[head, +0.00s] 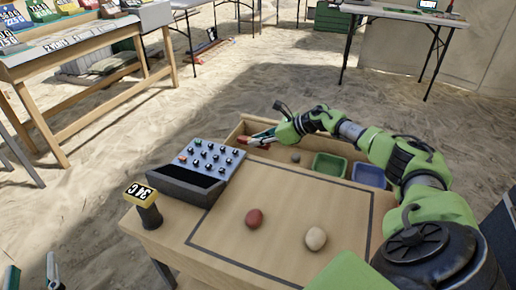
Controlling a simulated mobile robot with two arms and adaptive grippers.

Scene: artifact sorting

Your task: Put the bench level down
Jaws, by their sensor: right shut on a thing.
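My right gripper (258,138), whose green arm comes in from the right, is over the back-left part of the wooden tray (282,128) at the bench's far edge. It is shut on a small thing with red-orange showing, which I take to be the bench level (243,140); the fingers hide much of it. I cannot tell whether it touches the tray. My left gripper (32,276) shows only its two finger ends at the lower left corner, spread apart, with nothing seen between them.
The bench (200,232) holds a red stone (254,218), a pale stone (316,238), a blue peg board (210,158), a black box (184,187) and a yellow-topped gauge (146,204). Green (329,165) and blue (368,175) bins and a grey stone (296,158) sit in the tray.

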